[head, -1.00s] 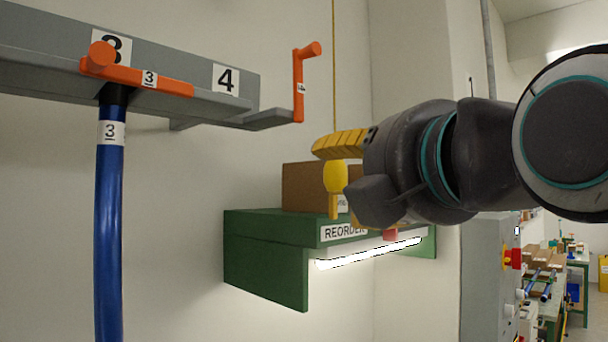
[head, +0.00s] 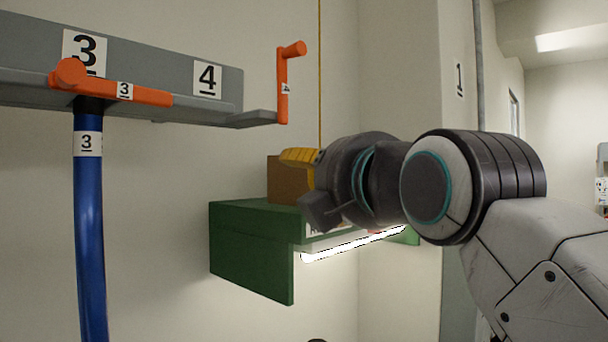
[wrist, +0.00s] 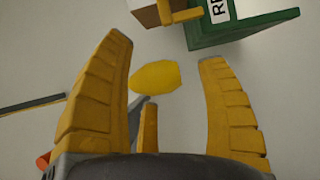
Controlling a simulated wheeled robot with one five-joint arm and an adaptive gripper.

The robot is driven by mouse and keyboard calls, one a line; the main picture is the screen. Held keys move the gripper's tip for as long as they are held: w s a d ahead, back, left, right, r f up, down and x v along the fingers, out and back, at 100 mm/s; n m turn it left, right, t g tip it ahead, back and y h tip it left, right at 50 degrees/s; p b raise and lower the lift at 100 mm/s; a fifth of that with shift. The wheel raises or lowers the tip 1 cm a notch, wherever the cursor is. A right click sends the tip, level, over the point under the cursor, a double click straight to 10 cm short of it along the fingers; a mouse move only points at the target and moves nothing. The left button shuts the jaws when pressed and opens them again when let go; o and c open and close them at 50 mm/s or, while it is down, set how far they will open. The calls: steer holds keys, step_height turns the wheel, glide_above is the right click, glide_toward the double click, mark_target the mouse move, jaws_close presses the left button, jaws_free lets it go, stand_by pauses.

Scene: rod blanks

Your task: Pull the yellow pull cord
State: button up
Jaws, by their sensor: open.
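The yellow pull cord (head: 320,70) hangs straight down from above in the head view. Its lower end is hidden there behind my gripper (head: 298,157). In the wrist view its rounded yellow knob (wrist: 154,76) lies between the two yellow fingers of my gripper (wrist: 165,51), nearer the left finger. The fingers are spread apart, with a visible gap on either side of the knob. I cannot tell the knob's exact depth between them.
A green shelf (head: 250,250) with a cardboard box (head: 285,180) and a lit lamp (head: 350,244) is close behind my gripper. A grey rail (head: 150,75) with orange handles (head: 283,85) and a blue hanging rod (head: 88,230) is at left.

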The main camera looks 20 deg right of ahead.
steer(key=shift+o, duration=0.2)
steer(key=c, duration=1.3)
steer(key=shift+f, duration=0.25)
steer(key=shift+f+b, duration=0.8)
steer(key=shift+b, duration=0.2)
steer(key=o, duration=1.2)
steer(key=shift+c, duration=0.2)
steer(key=shift+s, duration=0.15)
steer(key=s, duration=1.1)
steer(key=shift+s, duration=0.4)
